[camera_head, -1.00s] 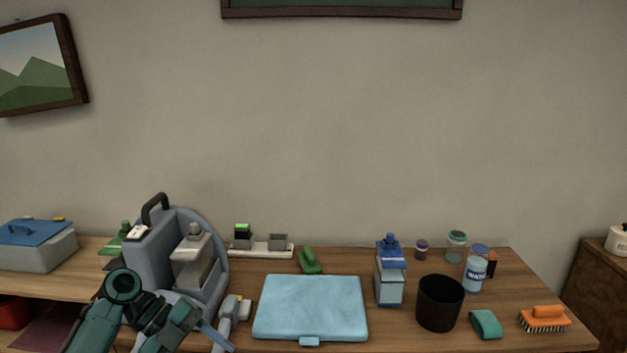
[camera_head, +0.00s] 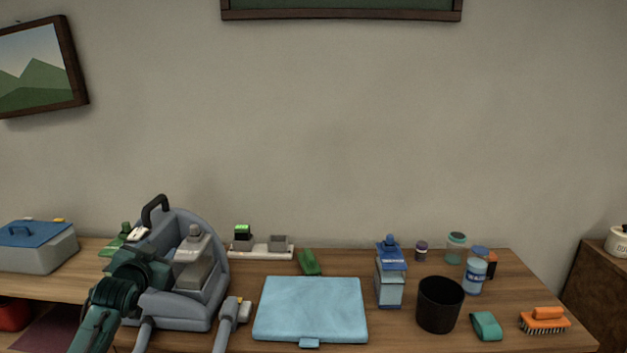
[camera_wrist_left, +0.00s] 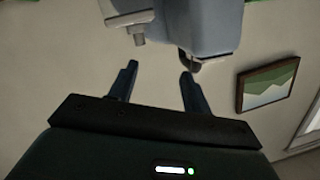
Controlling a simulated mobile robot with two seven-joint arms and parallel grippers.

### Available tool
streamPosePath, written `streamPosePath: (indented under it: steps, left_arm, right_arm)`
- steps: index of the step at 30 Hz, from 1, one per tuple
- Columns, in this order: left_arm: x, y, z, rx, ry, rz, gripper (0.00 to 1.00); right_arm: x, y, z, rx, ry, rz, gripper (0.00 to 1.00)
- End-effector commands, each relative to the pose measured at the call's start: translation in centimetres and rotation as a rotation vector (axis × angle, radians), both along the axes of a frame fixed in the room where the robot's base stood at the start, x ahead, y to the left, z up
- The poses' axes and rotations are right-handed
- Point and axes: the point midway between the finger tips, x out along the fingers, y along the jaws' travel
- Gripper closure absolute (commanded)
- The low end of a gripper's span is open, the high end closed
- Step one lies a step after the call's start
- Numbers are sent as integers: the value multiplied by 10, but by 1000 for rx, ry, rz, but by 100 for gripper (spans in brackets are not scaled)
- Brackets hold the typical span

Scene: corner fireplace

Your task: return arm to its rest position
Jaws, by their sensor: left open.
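My left arm comes in from the lower left in the head view. Its dark green gripper (camera_head: 146,268) is in front of the left side of a blue-grey machine (camera_head: 185,307) with a black top handle. The fingers are hard to make out there. In the left wrist view the two dark fingers (camera_wrist_left: 158,76) stand apart with nothing between them. Part of the blue-grey machine (camera_wrist_left: 215,22) shows just beyond the fingertips; I cannot tell whether they touch. My right gripper is not in view.
A light blue flat case (camera_head: 310,308), a blue-topped dispenser (camera_head: 390,288), a black cup (camera_head: 439,304) and an orange brush (camera_head: 543,321) stand on the wooden desk (camera_head: 385,338). A grey box with a blue lid (camera_head: 40,248) is at left. The air above the desk is clear.

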Motion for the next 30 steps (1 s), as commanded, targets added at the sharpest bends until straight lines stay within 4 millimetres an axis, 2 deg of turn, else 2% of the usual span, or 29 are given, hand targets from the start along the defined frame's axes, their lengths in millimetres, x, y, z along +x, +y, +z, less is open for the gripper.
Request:
streamPosePath:
  steps: [2,3,6,11,14,17,21,24,27,30]
  left_arm:
    - [2,1,16,-44,-92,13,51]
    - [0,-2,14,-62,-113,10,51]
    - [-22,-24,-29,-68,-51,-24,51]
    - [-64,-58,-89,-87,30,-76,51]
    - [-102,-84,-130,-111,93,-114,51]
    - [-153,-113,-172,-148,168,-154,51]
    - [-240,-155,-218,-221,279,-201,51]
    - [-298,-179,-236,-277,349,-222,51]
    - [-344,-196,-243,-324,403,-231,51]
    - [-374,-206,-244,-359,440,-233,51]
  right_arm:
    - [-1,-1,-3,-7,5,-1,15]
    - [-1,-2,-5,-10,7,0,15]
    - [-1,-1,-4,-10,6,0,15]
    - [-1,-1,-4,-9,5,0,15]
    - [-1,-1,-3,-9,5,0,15]
    - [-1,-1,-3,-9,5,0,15]
    - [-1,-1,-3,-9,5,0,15]
    - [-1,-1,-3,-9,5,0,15]
    - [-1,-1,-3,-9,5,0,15]
    - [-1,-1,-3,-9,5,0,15]
